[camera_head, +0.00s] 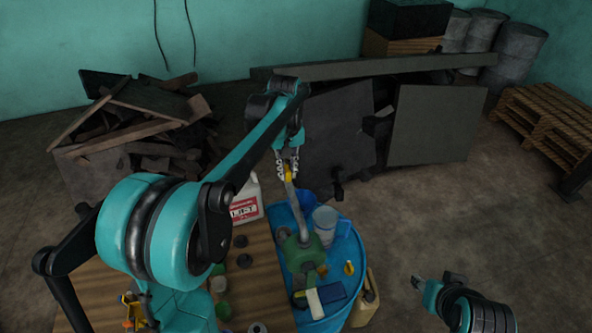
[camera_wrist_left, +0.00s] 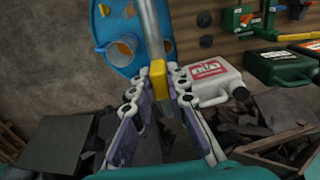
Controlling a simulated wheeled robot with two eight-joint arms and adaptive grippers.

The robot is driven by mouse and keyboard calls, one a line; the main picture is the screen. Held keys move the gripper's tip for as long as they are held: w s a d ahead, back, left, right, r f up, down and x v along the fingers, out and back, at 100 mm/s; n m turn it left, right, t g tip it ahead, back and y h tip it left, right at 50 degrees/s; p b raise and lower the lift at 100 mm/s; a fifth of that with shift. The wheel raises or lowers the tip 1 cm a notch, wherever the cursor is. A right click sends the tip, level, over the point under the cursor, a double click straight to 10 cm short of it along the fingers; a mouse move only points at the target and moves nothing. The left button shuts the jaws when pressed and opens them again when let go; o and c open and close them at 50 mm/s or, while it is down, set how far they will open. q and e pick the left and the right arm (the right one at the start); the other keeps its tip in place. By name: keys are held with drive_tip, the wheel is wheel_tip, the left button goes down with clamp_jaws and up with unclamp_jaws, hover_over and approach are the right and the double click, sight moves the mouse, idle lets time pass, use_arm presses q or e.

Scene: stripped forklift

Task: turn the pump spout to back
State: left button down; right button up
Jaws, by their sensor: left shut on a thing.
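The pump (camera_head: 302,252) has a green body and stands on the blue drum (camera_head: 343,256). Its grey spout (camera_head: 297,208) rises from the body and points to the far side, with a yellow band (camera_head: 289,174) near its end. My left gripper (camera_head: 287,168) is shut on the spout at this band. In the left wrist view, the fingers (camera_wrist_left: 158,85) lie on both sides of the yellow band (camera_wrist_left: 158,74), and the grey spout (camera_wrist_left: 148,28) runs up from it. My right gripper (camera_head: 419,284) is away at the lower right, small, its fingers unclear.
A clear jug (camera_head: 325,225) and a blue box (camera_head: 333,292) are on the drum top. A white canister (camera_head: 245,204) stands on the wooden table (camera_head: 257,279) to the left. A tan canister (camera_head: 367,300) is beside the drum. Dark panels (camera_head: 433,125) lean behind.

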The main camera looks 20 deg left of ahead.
use_arm(q)
drive_tip(key=shift+a, duration=0.25)
drive_tip(key=c, duration=1.7)
unclamp_jaws()
drive_tip(key=shift+c, duration=0.2)
drive_tip(key=shift+o, duration=1.3)
drive_tip(key=shift+a, duration=0.2)
drive_tip(key=shift+r, duration=0.2)
wheel_tip(320, 180, up, 12)
drive_tip(key=shift+f, duration=0.25)
